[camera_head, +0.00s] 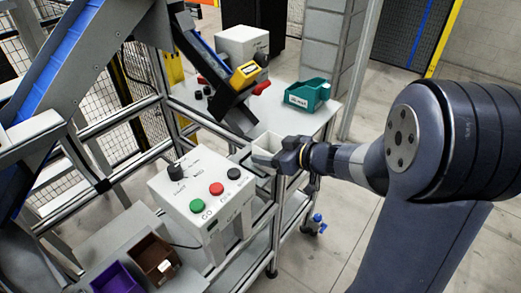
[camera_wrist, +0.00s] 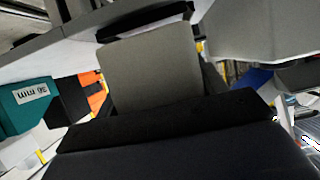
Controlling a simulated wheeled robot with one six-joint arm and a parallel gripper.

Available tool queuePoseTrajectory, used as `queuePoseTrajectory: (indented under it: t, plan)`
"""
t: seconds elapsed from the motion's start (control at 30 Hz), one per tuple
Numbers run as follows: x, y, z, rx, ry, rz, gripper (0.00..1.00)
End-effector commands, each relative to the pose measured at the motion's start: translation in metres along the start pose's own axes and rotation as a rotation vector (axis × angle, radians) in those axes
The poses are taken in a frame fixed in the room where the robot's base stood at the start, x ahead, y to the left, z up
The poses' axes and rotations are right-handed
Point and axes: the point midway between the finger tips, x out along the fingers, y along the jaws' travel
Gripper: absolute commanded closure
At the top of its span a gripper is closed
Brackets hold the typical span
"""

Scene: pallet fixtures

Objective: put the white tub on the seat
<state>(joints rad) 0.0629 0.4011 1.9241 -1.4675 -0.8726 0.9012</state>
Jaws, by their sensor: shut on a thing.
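The white tub (camera_head: 268,140) shows in the head view at the near edge of the table, partly hidden behind my gripper. My gripper (camera_head: 264,157) reaches in from the right and is shut on the tub's near side. In the wrist view a grey finger of my gripper (camera_wrist: 147,60) covers the middle, and pale surfaces lie on both sides of it. I cannot tell there which of them is the tub. I cannot make out with certainty which spot is the seat.
A teal tub (camera_head: 307,95) with a label stands on the white table (camera_head: 325,122). A black and yellow device (camera_head: 240,88) leans left of it. A control box (camera_head: 205,200) with coloured buttons sits close to my gripper's left. Purple (camera_head: 117,280) and brown (camera_head: 155,258) bins are lower left.

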Motion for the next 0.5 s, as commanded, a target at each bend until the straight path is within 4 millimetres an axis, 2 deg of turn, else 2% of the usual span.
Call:
queuePoseTrajectory:
  t: [0.2, 0.23, 0.3, 0.5]
  plan:
    - [0.035, -0.002, -0.011, 0.0, 0.0, -0.005, 0.56]
    - [0.036, -0.001, -0.002, 0.004, -0.002, -0.002, 0.56]
    - [0.037, -0.001, 0.003, 0.002, -0.001, -0.002, 0.56]
    - [0.036, -0.001, 0.001, 0.0, 0.001, -0.001, 0.56]
